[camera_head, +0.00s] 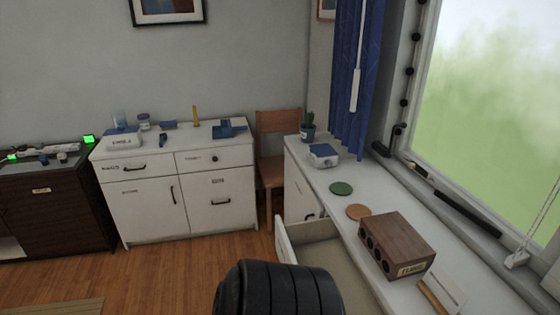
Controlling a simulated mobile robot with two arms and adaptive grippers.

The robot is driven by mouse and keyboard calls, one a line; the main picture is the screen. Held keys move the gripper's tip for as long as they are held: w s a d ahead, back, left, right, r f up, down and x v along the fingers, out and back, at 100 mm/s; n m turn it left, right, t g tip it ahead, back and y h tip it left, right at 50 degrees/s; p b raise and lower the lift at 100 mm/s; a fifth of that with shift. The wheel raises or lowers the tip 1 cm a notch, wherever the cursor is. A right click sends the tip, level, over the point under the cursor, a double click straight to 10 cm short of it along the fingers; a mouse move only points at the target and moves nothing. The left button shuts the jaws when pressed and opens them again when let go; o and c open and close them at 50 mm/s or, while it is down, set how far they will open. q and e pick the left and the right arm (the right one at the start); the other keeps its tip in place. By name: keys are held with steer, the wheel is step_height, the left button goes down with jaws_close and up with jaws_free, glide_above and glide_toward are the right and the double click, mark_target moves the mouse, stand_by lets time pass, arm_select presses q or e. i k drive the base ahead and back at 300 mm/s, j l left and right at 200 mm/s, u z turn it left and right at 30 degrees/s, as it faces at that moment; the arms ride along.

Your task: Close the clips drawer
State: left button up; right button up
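A drawer (284,243) stands pulled out from the long white cabinet under the window. Its white front faces left and its pale inside shows, with no contents visible in the part I see. No clips label can be read on it from here. A black ribbed part, which seems to be mine, hides the drawer's near lower portion. Neither of my grippers is in view.
The white countertop (388,193) above the drawer holds a brown wooden box (398,243), green and orange discs and a blue-and-white box. A white cabinet (177,190) and a wooden chair (277,150) stand behind. Wooden floor (165,270) is clear left of the drawer.

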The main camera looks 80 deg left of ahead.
mark_target(318, 243)
steer(key=u, duration=2.5)
